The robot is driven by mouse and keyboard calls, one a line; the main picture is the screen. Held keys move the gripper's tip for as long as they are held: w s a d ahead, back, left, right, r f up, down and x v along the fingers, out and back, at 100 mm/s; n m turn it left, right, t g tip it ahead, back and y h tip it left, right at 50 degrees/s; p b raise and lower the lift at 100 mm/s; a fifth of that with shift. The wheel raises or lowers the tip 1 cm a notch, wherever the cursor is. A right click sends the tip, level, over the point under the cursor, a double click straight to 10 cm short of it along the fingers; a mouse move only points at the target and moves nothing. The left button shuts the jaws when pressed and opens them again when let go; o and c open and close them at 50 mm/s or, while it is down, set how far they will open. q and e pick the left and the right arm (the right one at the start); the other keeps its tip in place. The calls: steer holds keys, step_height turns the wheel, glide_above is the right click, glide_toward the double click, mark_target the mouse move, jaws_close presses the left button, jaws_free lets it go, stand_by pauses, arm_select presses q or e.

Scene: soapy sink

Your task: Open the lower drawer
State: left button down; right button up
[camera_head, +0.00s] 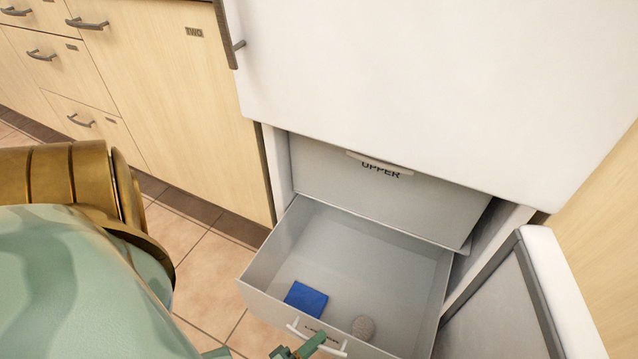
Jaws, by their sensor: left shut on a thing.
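The lower drawer (271,296) is pulled well out of the white cabinet, and its inside shows from above. Its light bar handle (333,348) is on the front panel at the bottom of the view, below a small dark label. My left gripper (305,348), green, is shut on this handle; the picture's bottom edge cuts off most of it. A blue flat block (306,299) and a grey, rounded object (363,328) lie on the drawer floor. The upper drawer (385,195), marked UPPER, is in above it. My right gripper is not in view.
An open white door with a grey edge (545,285) stands close to the drawer's right side. A closed white panel (430,80) is above. Wooden cabinets (165,100) with handles line the left. Tiled floor (200,265) shows free left of the drawer.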

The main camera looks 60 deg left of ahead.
arm_select(q)
steer(key=shift+s+d, duration=0.3)
steer(key=shift+s, duration=0.25)
steer(key=c, duration=1.4)
jaws_free()
